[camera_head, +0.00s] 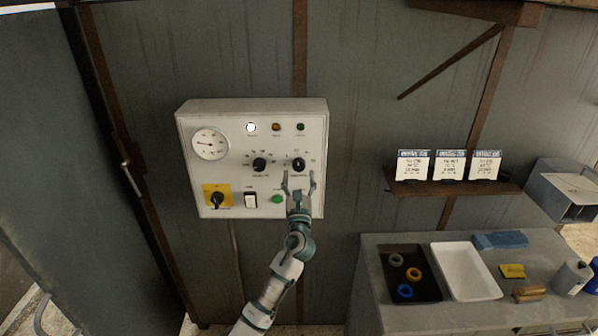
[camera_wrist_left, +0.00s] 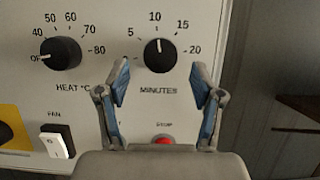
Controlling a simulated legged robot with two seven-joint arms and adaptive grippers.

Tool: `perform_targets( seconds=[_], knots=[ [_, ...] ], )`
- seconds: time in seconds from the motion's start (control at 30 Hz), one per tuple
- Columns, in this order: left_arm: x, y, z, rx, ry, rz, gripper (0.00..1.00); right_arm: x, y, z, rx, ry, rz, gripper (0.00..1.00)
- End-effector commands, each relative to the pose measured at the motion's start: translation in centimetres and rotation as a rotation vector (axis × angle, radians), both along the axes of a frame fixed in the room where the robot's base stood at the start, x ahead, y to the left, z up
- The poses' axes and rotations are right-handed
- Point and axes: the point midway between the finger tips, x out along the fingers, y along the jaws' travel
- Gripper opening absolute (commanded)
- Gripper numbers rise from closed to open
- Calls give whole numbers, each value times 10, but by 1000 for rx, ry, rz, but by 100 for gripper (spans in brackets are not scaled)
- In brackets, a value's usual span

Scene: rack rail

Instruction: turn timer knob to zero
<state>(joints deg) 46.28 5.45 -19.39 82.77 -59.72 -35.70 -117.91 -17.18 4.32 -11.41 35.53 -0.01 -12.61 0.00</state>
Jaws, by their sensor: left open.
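The timer knob (camera_wrist_left: 160,55) is round and black, above the word MINUTES in the left wrist view. Its white mark points up, close to 10 on a scale that shows 5, 10, 15 and 20. The knob also shows on the control box in the head view (camera_head: 298,164). My left gripper (camera_head: 298,182) is open just below the knob. In the left wrist view its two fingers (camera_wrist_left: 160,80) stand apart, left and right of the knob's lower side, with nothing between them. My right gripper is not in view.
The heat knob (camera_wrist_left: 60,54) is left of the timer knob, its mark toward OFF. A fan switch (camera_wrist_left: 57,141) and a red STOP button (camera_wrist_left: 162,140) sit lower. A bench (camera_head: 395,315) with trays and a card shelf (camera_head: 455,187) are at right.

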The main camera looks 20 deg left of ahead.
Motion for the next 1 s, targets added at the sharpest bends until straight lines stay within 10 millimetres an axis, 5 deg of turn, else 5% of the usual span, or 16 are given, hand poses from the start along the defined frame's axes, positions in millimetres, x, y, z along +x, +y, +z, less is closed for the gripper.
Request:
perform_targets(
  seconds=[0.2, 0.5, 0.77, 1.0],
  knots=[
    [19, 5, 8, 0, 0, -1, 67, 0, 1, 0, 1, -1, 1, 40],
    [21, 5, 9, 0, 0, -1, 67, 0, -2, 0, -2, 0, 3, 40],
    [21, 5, 9, 1, 0, -2, 6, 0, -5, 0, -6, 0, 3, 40],
    [21, 5, 8, -13, -4, -2, 6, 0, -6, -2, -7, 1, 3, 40]
  ],
)
